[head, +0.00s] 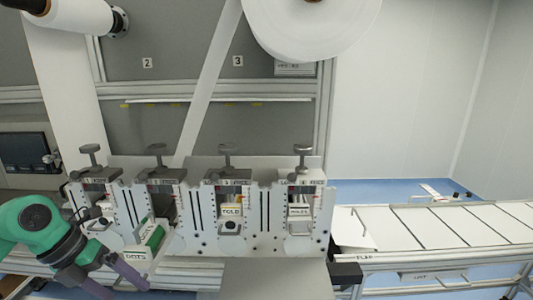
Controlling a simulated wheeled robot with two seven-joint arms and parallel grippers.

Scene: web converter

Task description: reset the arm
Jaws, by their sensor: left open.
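My left arm, green and black, comes in from the lower left. Its left gripper (117,283) has two purple-grey fingers spread apart, with nothing seen between them. It is in front of the lower left of the converter's row of stations. A white and green block labelled DOTS (147,241) juts out at the left stations, just above and behind the fingers. I cannot tell whether they touch it. Other stations hold blocks labelled FOLD (231,212) and HOLES (300,211). My right gripper is not in view.
A large white paper roll (312,25) hangs above, with a white web (207,85) running down. A conveyor (430,228) with white panels lies at the right. A dark screen (25,151) is at the far left.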

